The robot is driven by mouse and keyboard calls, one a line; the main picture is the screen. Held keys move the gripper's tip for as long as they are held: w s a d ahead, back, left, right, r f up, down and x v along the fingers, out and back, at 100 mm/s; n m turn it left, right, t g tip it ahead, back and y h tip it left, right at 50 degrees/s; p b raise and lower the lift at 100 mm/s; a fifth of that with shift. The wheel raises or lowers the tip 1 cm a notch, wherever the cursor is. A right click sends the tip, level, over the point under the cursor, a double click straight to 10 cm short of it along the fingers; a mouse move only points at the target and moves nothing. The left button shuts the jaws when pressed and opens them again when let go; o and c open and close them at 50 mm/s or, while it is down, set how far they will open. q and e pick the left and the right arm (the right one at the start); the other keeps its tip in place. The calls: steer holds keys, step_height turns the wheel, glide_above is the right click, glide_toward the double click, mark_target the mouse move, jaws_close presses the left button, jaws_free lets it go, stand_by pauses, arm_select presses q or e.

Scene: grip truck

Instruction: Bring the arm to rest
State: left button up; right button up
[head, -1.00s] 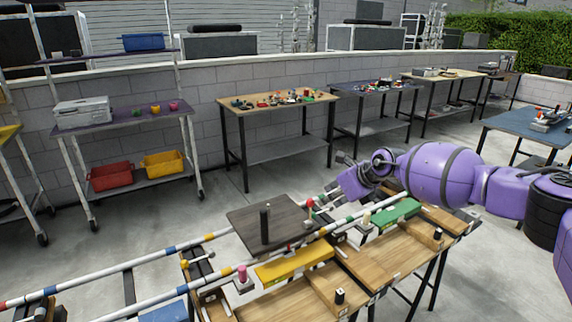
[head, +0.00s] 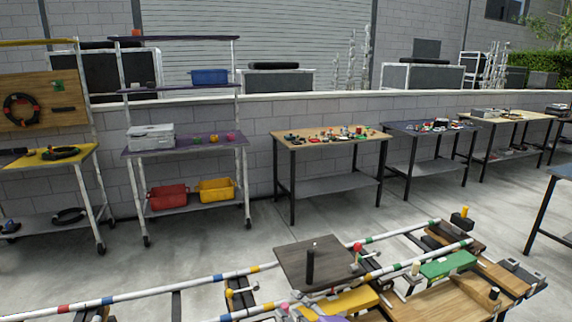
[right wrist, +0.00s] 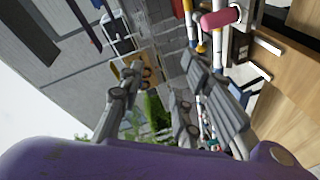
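My right gripper (right wrist: 158,68) shows in the right wrist view with its two grey fingers spread apart. The gap between them is empty, with floor and greenery behind. A dark square plate (head: 290,262) with a black post is on the bench. My left gripper is in neither view.
A pink cylinder (right wrist: 220,19) and wooden boards (right wrist: 290,75) are close to the right gripper. A green block (head: 447,264) and a yellow block (head: 350,302) sit on the bench. Shelf racks and tables stand along the wall behind. Open floor (head: 200,250) lies between.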

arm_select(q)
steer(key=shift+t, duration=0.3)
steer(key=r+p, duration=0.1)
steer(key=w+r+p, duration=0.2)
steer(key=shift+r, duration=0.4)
arm_select(e)
steer(key=s+d+f+m+g+h, duration=0.1)
steer(key=s+d+f+m+h, duration=0.2)
steer(key=s, duration=1)
steer(key=s+d+f+m+g+h, duration=0.2)
steer(key=s+d+f+m+h, duration=0.1)
steer(key=s+d+f+m, duration=0.5)
steer(key=s+d+f+m+g+h, duration=0.2)
steer(key=s+d+f+m, duration=0.4)
steer(key=s, duration=1.4)
step_height(320, 180, down, 4)
steer(key=shift+s+r+m+h, duration=0.1)
steer(key=shift+s+m+h, duration=0.15)
steer(key=shift+m+h, duration=0.25)
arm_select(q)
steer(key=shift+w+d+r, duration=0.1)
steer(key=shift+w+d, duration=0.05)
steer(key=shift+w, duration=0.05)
